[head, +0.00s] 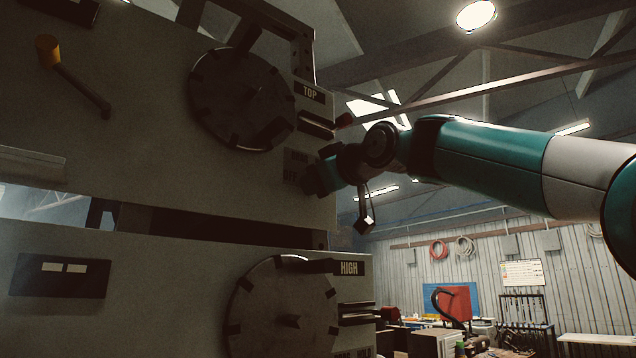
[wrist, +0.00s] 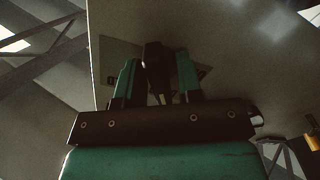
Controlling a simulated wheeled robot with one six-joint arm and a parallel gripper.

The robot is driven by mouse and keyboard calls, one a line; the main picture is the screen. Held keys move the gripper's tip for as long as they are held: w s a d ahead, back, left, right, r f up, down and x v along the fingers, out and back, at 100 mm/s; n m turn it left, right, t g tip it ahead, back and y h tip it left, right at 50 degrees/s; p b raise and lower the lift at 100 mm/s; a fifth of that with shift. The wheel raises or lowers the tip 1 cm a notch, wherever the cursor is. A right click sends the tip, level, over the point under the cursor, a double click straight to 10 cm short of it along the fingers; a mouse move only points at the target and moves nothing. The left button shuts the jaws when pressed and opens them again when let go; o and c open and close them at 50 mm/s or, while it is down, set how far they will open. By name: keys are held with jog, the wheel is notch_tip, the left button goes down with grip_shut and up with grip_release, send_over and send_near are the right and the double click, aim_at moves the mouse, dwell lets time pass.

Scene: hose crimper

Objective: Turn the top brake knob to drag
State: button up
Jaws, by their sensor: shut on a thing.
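The upper panel (head: 130,100) of the machine carries a TOP label (head: 312,93). A faint two-line label plate (head: 297,166) sits lower down near the panel's right edge; its words are hard to read. My gripper (head: 314,181) is at the panel just below and right of this plate. In the wrist view, the two green fingers of my gripper (wrist: 156,62) stand on either side of a small dark knob (wrist: 153,55) and are shut on it. The plate behind the knob is partly hidden by the fingers, so the knob's setting cannot be read.
A lower panel (head: 180,310) has another disc (head: 284,310) and a HIGH label (head: 349,268). A yellow-ended handle (head: 48,50) juts out at upper left.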

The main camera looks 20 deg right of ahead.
jog(key=o, duration=0.6)
jog(key=b+v, duration=0.5)
jog(key=v, duration=1.2)
jog(key=shift+s, duration=0.2)
